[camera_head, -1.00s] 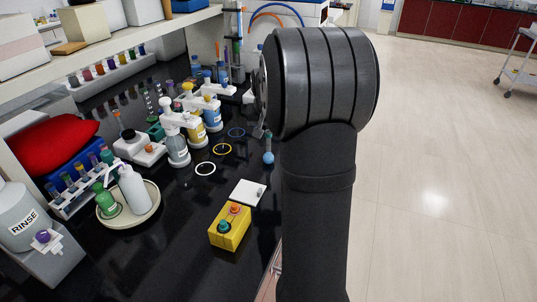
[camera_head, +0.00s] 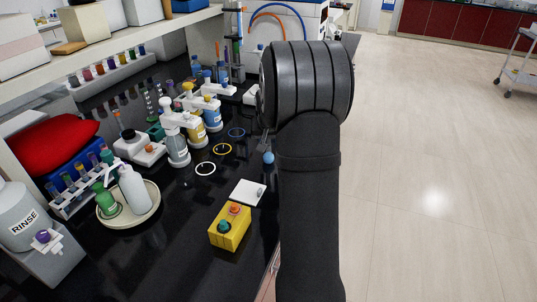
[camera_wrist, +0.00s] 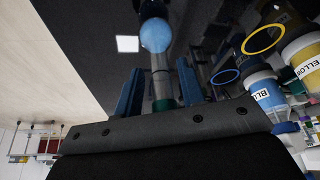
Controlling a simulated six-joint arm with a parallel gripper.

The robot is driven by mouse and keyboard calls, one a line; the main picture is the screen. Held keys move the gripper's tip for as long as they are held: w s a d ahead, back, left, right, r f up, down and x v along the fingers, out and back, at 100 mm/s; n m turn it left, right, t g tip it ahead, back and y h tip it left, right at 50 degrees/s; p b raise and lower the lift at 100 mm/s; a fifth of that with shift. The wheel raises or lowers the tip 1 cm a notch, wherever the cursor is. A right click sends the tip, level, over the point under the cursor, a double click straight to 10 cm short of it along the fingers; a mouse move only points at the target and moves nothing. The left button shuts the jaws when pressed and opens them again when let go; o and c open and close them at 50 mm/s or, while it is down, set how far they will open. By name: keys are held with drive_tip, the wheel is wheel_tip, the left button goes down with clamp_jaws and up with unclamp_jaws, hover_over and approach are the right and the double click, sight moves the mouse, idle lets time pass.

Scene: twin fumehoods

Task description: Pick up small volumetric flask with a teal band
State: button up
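The small volumetric flask (camera_wrist: 157,35) shows in the wrist view as a round light-blue bulb with a slim grey neck. The neck runs down the picture between my gripper's two blue fingers, with a gap on each side. My gripper (camera_wrist: 159,68) is open, and no finger visibly touches the neck. In the head view only the flask's blue bulb (camera_head: 268,157) shows, on the black bench beside my arm. Its neck and most of my gripper are hidden there.
A white square pad (camera_head: 247,193) and a yellow block with coloured knobs (camera_head: 230,227) are on the bench in front.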

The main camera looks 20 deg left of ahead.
clamp_jaws()
